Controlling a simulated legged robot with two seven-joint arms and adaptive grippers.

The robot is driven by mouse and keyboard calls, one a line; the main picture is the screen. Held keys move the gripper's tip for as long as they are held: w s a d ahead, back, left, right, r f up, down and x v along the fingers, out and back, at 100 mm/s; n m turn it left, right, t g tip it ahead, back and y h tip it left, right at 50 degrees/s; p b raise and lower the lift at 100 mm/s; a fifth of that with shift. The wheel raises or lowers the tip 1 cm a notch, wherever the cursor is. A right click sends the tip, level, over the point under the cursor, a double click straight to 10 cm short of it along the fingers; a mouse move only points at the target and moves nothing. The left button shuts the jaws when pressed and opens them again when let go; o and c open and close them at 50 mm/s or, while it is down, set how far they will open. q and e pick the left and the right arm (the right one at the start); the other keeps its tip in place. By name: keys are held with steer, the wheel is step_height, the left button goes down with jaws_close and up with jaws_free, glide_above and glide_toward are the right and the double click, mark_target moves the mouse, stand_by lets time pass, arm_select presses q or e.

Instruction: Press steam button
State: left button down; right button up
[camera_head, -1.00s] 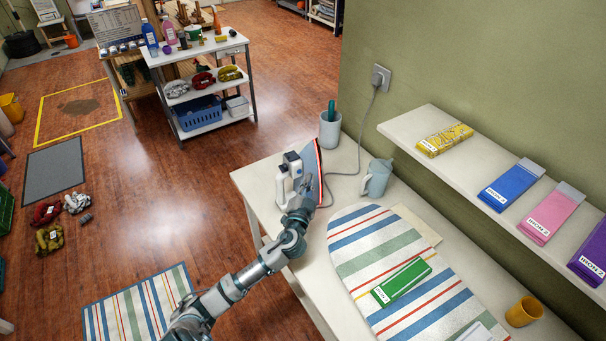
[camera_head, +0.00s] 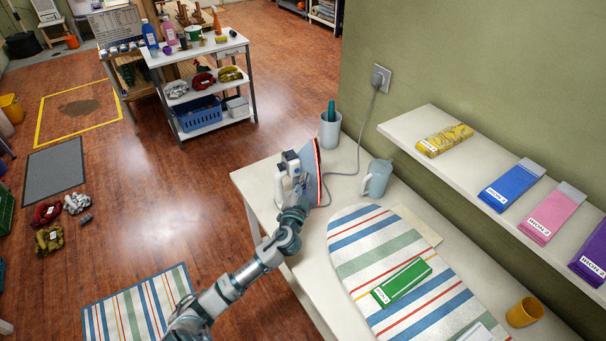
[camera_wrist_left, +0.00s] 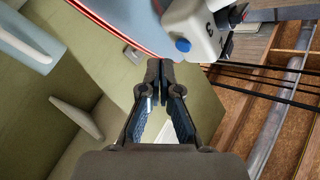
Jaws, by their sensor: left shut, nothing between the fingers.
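The iron (camera_head: 291,165) stands on its heel near the left end of the white table, with its red-edged soleplate facing right. In the left wrist view its white housing (camera_wrist_left: 205,32) is at the upper right, with a round blue button (camera_wrist_left: 183,45) on it. I cannot tell for sure that this is the steam button. My left gripper (camera_head: 299,192) is beside the iron, partly hidden among the arm links. In the left wrist view the left gripper's fingertips (camera_wrist_left: 159,68) are shut and empty, just below the blue button and seemingly apart from it.
A grey-blue jug (camera_head: 376,178) and a cup (camera_head: 330,130) stand near the iron. Its cord (camera_head: 357,140) runs to a wall socket. A striped ironing board (camera_head: 365,250) holds a green folded cloth (camera_head: 402,283). A shelf (camera_head: 408,124) runs along the wall at right.

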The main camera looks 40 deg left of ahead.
arm_select(q)
steer(key=s+d, duration=0.2)
steer(key=d, duration=0.4)
steer(key=shift+s, duration=0.35)
stand_by(0.7)
